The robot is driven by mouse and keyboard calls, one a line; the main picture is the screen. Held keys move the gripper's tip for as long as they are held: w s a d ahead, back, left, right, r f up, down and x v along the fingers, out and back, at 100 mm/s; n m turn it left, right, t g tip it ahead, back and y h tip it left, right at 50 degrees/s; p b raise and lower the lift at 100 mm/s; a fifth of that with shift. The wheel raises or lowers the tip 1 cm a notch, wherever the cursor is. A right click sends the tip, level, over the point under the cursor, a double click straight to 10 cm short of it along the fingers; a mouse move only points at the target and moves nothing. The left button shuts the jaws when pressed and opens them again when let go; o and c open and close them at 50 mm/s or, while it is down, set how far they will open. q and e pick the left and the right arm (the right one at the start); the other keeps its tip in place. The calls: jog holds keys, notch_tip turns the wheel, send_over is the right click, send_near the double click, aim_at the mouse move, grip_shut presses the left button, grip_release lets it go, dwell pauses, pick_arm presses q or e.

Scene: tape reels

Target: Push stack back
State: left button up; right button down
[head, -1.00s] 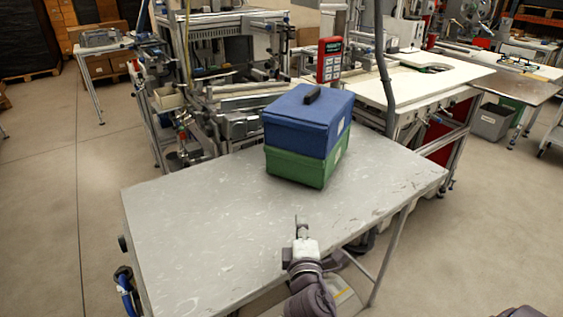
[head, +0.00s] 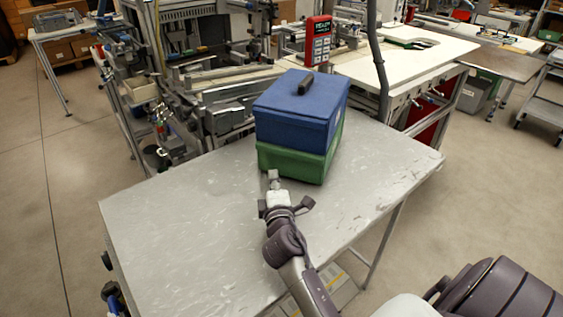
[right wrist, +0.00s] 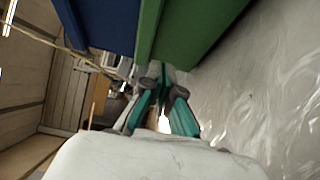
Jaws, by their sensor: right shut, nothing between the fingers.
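The stack stands upright on the table, a blue case (head: 297,112) with a dark handle on top of a green case (head: 300,164). The blue lid's corner sits slightly off the green one below. My right gripper (head: 273,179) is shut and empty, low over the table at the near left corner of the green case. In the right wrist view its teal fingers (right wrist: 161,85) point along the green case's side (right wrist: 190,35), with the blue case (right wrist: 100,22) beyond. I cannot tell whether the fingertips touch the green case. My left gripper is not in view.
The grey worktable (head: 180,225) is clear to the left and right of the stack. Behind its far edge stand a metal-framed machine (head: 205,85) and a red control box (head: 318,40). A white-topped bench (head: 400,65) is at the back right.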

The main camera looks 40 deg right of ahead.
aim_at(280, 157)
jog(key=w+d, duration=0.1)
jog(key=d, duration=0.1)
jog(key=w+d+p, duration=0.1)
jog(key=w+d, duration=0.1)
jog(key=shift+w+d+r, duration=0.1)
jog(key=shift+d, duration=0.3)
jog(key=shift+w+d, duration=0.1)
jog(key=shift+d, duration=0.05)
jog(key=d, duration=0.2)
jog(key=w+d, duration=0.1)
jog(key=d, duration=0.1)
jog(key=w+d, duration=0.1)
jog(key=d, duration=0.1)
jog(key=shift+d, duration=0.1)
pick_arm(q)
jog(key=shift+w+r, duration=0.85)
